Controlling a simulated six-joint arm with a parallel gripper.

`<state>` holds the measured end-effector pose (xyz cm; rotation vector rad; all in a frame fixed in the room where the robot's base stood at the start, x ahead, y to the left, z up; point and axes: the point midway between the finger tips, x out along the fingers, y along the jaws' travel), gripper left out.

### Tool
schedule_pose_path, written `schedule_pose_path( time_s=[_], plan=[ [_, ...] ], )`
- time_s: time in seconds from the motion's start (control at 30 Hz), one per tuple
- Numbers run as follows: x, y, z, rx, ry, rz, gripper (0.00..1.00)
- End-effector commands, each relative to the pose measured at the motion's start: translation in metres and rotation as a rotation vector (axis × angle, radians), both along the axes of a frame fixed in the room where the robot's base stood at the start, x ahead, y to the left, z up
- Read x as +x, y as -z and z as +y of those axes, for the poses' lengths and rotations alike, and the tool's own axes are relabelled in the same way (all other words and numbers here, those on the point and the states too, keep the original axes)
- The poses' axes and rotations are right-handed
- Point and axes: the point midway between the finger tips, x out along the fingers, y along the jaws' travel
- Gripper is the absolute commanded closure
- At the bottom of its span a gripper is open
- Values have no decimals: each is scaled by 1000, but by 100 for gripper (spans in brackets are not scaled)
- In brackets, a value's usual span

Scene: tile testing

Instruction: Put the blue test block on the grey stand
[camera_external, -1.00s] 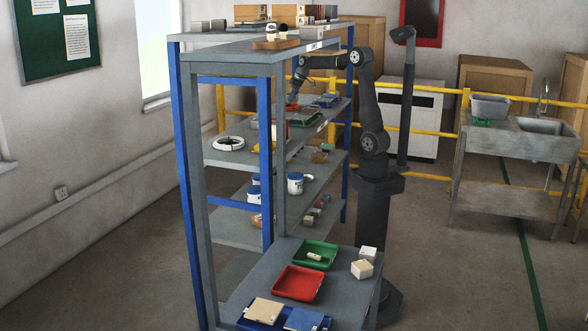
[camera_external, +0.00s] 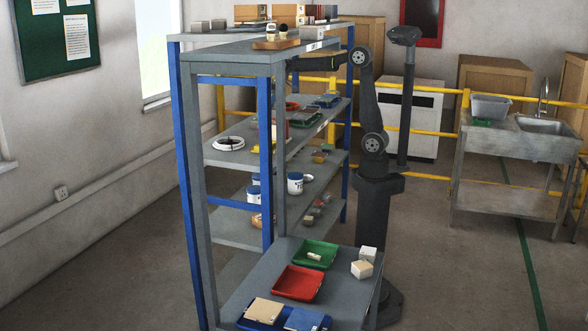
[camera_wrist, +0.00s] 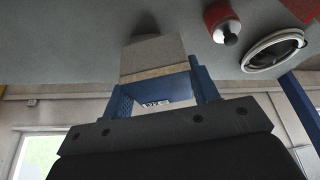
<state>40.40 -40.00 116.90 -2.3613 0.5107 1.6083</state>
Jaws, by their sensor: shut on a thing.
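In the wrist view, my gripper (camera_wrist: 160,83) has two dark blue fingers. They are shut on a block (camera_wrist: 150,52) with a speckled grey face and a tan edge. A dark blue band shows along the block's near edge; I cannot tell whether it belongs to the block. The grey shelf surface (camera_wrist: 70,45) lies behind it. In the external view my gripper is hidden behind the top shelf. A blue block (camera_external: 304,319) lies in the blue tray at the front. I cannot make out the grey stand for certain.
In the wrist view, a red bottle (camera_wrist: 222,20) and a white ring (camera_wrist: 275,50) are to the right of the block. A blue post (camera_wrist: 300,100) stands further right. The middle shelf (camera_external: 225,157) holds trays; the front ledge has red (camera_external: 298,283) and green (camera_external: 314,254) trays.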

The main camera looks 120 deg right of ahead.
Motion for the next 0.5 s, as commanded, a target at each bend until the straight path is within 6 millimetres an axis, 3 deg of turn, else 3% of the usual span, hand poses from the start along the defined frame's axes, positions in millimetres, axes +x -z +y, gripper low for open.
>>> schedule_pose_path(
  time_s=[0.03,0.2,0.5],
  plan=[
    [16,-1,18,-2,-25,0,80],
    [55,-2,72,-2,-84,1,80],
    [97,-4,151,-4,-161,-3,80]
  ],
)
